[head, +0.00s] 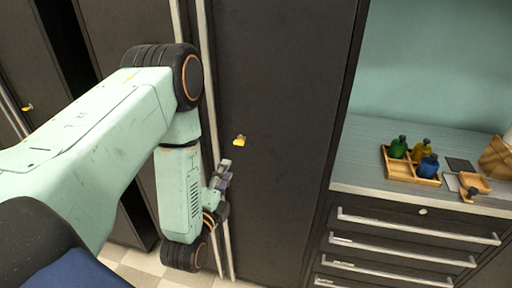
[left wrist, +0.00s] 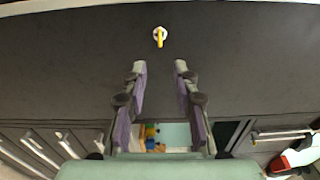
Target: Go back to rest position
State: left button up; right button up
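My left arm reaches in from the left in the head view, and its gripper (head: 222,178) is in front of a dark cabinet door (head: 275,120). In the left wrist view the left gripper (left wrist: 160,75) has its two fingers apart with nothing between them. A yellow key or knob (left wrist: 160,37) on the door lies beyond the fingertips, apart from them. The same yellow piece (head: 239,141) shows in the head view, just above and right of the gripper. My right gripper is not in view.
A counter (head: 360,150) on the right bears a wooden tray (head: 400,172) with green, yellow and blue bottles. Drawers with long metal handles (head: 415,223) are below it. Tall dark cabinets with long vertical handles stand at left. Tiled floor (head: 142,262) shows at the bottom.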

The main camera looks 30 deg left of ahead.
pick_arm(q)
jog(key=s+d+f+n+g+h+b, duration=0.15)
jog(key=s+f+n+g, duration=0.3)
jog(key=f, duration=0.45)
jog(key=s+d+f+n+g+h+b, duration=0.1)
jog(key=s+d+f+n+g+b, duration=0.2)
jog(key=f+n, duration=0.4)
jog(key=s+d+f+n+g+b, duration=0.2)
jog(key=s+f+g+b, duration=0.3)
jog(key=s+f, duration=0.4)
jog(key=s+d+f+n+g+h+b, duration=0.1)
jog(key=s+f+g+b, duration=0.4)
jog(key=s+f, duration=0.5)
jog(key=s+d+n+b, duration=0.1)
jog(key=s+d+b, duration=0.1)
jog(key=shift+d+b, duration=0.25)
jog(key=shift+b, duration=0.05)
jog(key=shift+s+r+h, duration=0.1)
jog(key=shift+h, duration=0.15)
